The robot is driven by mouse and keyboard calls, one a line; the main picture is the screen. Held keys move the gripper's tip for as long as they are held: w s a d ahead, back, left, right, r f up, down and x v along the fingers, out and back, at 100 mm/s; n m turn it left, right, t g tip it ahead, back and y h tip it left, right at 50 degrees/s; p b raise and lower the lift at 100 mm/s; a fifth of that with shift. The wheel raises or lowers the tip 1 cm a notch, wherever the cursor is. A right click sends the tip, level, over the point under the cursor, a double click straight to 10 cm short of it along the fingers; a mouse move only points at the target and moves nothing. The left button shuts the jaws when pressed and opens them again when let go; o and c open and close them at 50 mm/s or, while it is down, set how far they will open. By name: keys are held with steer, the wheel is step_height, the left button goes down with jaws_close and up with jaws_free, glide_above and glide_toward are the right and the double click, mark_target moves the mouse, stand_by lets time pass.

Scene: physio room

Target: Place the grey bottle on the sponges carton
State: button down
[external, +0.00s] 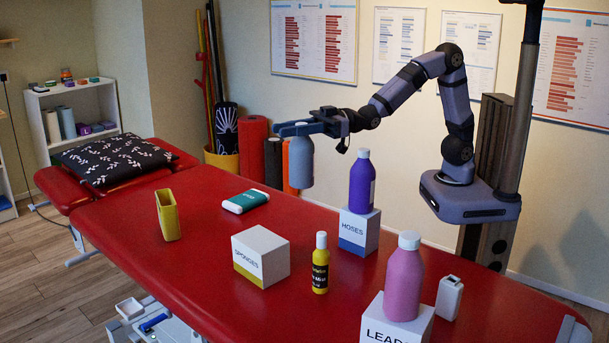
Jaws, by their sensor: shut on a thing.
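The grey bottle (301,165) hangs upright in my gripper (300,130), which is shut on its upper part. The bottle is at the far side of the red table, and it appears held above the surface. The sponges carton (262,258) is a white box with a yellow lower band and the word SPONGES, standing nearer the camera and to the left of the bottle. Its top is bare. My fingers hide part of the bottle's top.
A purple bottle (361,183) stands on the hoses carton (357,232), and a pink bottle (403,280) stands on another carton (397,322). A yellow bottle (320,264) stands right of the sponges carton. A yellow open container (167,215) and a green-and-white item (246,201) are left.

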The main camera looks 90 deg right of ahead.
steer(key=w+a+f+n+g+y+p, duration=0.1)
steer(key=w+a+f+n+y+p, duration=0.15)
steer(key=w+a+f+p, duration=0.55)
steer(key=w+a+r+n+g+y+b, duration=0.1)
steer(key=w+a+r+n+g+y, duration=0.15)
steer(key=a+r, duration=0.65)
step_height(320, 180, down, 8)
steer(key=d, duration=0.1)
steer(key=shift+d+f+m, duration=0.15)
steer(key=shift+d+m, duration=0.2)
steer(key=shift+m, duration=0.05)
stand_by(0.7)
steer(key=shift+f, duration=0.1)
